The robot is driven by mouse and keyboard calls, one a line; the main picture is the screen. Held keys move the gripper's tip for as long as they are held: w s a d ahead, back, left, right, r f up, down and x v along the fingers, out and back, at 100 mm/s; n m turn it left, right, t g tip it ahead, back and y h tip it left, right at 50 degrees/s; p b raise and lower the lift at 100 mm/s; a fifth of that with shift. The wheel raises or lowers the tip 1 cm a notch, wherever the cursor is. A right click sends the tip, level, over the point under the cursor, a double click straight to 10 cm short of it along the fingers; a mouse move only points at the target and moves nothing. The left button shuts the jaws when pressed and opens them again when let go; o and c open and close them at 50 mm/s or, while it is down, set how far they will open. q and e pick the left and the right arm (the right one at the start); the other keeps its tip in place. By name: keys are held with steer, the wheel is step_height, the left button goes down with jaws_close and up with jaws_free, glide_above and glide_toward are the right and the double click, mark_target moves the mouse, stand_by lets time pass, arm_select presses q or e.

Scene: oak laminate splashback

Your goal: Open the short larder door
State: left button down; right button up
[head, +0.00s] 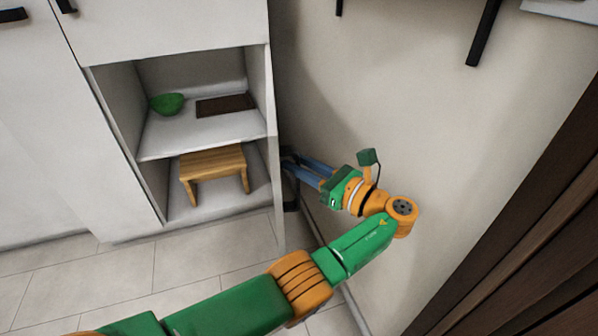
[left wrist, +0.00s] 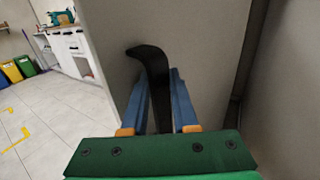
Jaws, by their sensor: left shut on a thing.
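The short larder door (head: 278,200) stands open and shows nearly edge-on at the right side of the larder in the head view. In the left wrist view its pale outer face (left wrist: 205,45) fills the middle. Its black handle (left wrist: 152,62) runs between the blue fingers of my left gripper (left wrist: 160,95), which is shut on it. In the head view my left gripper (head: 303,166) reaches the door from the right, and part of the dark handle (head: 291,192) shows below the fingers. My right gripper is in neither view.
The open larder holds a green bowl (head: 167,103) and a dark brown board (head: 225,105) on its shelf, with a small wooden stool (head: 212,165) below. A bare wall (head: 430,130) stands close on the right. Tiled floor (head: 180,280) lies clear before the larder.

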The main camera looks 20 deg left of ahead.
arm_select(q)
steer(key=shift+w+d+r, duration=0.15)
steer(key=shift+w+r, duration=0.1)
steer(key=c, duration=1)
jaws_free()
steer(key=o, duration=0.3)
steer(key=shift+f, duration=0.1)
steer(key=shift+o, duration=0.3)
steer(key=shift+a+f, duration=0.1)
steer(key=shift+a, duration=0.1)
